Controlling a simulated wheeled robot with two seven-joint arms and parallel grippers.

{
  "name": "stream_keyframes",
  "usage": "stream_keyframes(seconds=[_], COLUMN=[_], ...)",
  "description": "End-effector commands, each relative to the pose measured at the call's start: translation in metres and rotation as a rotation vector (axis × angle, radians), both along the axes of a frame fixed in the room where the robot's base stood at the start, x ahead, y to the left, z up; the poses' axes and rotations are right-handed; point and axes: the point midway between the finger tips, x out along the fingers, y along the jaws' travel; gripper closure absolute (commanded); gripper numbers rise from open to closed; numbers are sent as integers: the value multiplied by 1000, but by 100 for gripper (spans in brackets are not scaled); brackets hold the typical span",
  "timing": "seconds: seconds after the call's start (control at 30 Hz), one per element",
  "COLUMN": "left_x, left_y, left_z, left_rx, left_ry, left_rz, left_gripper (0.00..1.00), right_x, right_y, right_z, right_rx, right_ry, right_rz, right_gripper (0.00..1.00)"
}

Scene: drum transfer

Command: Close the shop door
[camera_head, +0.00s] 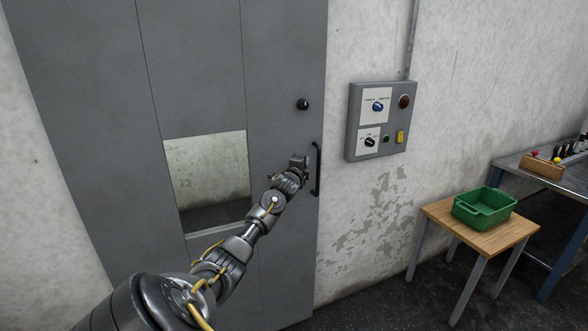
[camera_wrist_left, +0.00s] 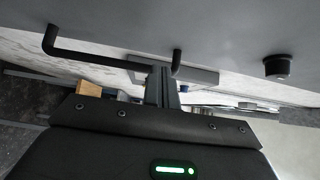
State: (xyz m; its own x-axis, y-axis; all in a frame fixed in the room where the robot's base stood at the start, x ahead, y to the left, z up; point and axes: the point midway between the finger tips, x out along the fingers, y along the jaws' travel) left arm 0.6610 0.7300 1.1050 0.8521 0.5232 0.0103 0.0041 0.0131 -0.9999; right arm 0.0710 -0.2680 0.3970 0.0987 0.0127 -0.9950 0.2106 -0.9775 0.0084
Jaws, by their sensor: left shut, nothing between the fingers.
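The grey shop door (camera_head: 200,85) fills the left and middle of the head view and has a small window (camera_head: 212,175). A black vertical bar handle (camera_head: 316,168) sits near its right edge, with a round black knob (camera_head: 303,104) above. I cannot tell whether the door is fully flush with its frame. My left gripper (camera_head: 299,161) is just left of the handle, shut and empty. In the left wrist view the gripper fingers (camera_wrist_left: 162,86) point toward the handle (camera_wrist_left: 105,60), and the knob (camera_wrist_left: 279,67) is at the right. Contact with the door or handle cannot be told. My right gripper is out of view.
A grey control box (camera_head: 380,120) with knobs is on the wall right of the door. A wooden table (camera_head: 440,214) with a green crate (camera_head: 484,222) stands at the right, beside a workbench (camera_head: 572,180). Dark floor is clear between wall and table.

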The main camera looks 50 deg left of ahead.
Motion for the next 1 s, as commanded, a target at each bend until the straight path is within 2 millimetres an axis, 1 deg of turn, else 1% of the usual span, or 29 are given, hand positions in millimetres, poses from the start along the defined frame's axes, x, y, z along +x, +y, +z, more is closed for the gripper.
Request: stream_keyframes(seconds=[0.03, 0.07, 0.2, 0.4, 0.6, 1.0], left_x=[-8, -13, -36, -60, -68, -69], left_y=[-8, -11, -22, -34, -40, -40], left_z=[-8, -8, -8, -8, -6, -6], left_rx=[2, 2, 2, -1, -2, -4], left_ry=[4, 4, 5, 5, 5, 5], left_rz=[-6, -7, -5, -1, -1, -1], left_gripper=[100, 100, 100, 100, 100, 100], right_x=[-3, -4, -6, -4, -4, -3], right_y=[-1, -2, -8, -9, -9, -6], right_z=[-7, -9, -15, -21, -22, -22], right_rx=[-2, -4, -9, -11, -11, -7], right_ry=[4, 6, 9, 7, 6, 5], right_rz=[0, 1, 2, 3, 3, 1], right_gripper=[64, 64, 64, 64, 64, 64])
